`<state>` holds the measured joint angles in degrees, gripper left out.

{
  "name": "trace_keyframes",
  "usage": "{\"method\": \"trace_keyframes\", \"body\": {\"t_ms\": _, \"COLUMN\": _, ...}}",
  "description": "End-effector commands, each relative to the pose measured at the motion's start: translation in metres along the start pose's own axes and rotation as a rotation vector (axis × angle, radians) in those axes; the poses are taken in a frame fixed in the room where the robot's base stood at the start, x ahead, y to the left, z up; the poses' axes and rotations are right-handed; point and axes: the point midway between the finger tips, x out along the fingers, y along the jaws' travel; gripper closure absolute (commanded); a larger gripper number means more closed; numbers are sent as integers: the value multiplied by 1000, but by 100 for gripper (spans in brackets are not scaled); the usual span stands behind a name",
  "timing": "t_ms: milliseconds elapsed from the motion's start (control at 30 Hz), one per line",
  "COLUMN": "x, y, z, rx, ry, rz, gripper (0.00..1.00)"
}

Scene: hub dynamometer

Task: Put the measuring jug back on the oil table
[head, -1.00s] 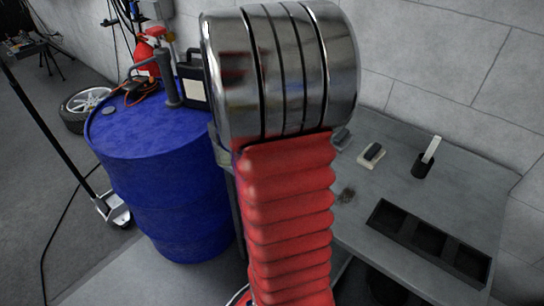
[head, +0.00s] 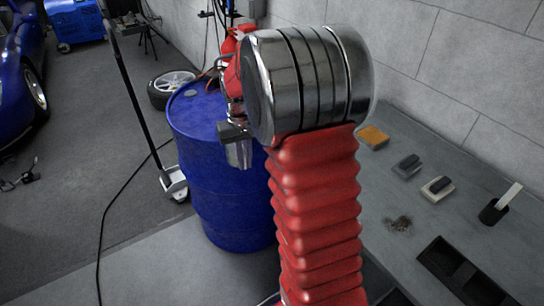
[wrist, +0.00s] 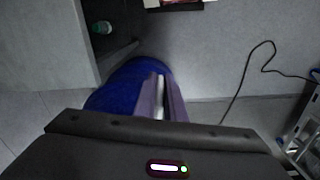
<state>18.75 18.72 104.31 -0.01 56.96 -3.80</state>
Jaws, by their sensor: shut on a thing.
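The measuring jug (head: 240,155) is a shiny metal vessel, partly hidden by my arm. My gripper (head: 236,132) is shut on it, in front of the blue drum in the head view. In the wrist view my gripper (wrist: 161,100) shows two purplish fingers with a narrow bright strip of the jug (wrist: 159,84) between them. The grey table (head: 445,222), which I take for the oil table, is on the right in the head view. My red, ribbed arm stands between it and the jug.
The blue drum (head: 215,200) stands beside and behind the jug. The table holds an orange sponge (head: 373,137), small blocks, a dark cup (head: 493,211) and a black compartment tray (head: 461,270). A wheel (head: 172,86) and a black pole (head: 132,90) stand left.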

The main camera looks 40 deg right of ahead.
Motion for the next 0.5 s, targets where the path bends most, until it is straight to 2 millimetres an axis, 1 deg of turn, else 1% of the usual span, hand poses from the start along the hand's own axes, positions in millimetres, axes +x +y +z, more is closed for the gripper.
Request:
{"method": "trace_keyframes", "body": {"t_ms": 33, "x": 3, "y": -16, "z": -4, "rx": -21, "ry": -1, "rz": 0, "gripper": 100}}
{"method": "trace_keyframes", "body": {"t_ms": 233, "x": 13, "y": -72, "z": -13, "rx": -94, "ry": 0, "rz": 0, "gripper": 100}}
{"method": "trace_keyframes", "body": {"t_ms": 400, "x": 23, "y": -120, "z": -13, "rx": -166, "ry": 0, "rz": 0, "gripper": 100}}
{"method": "trace_keyframes", "body": {"t_ms": 500, "x": 28, "y": -145, "z": -11, "rx": -206, "ry": -1, "rz": 0, "gripper": 100}}
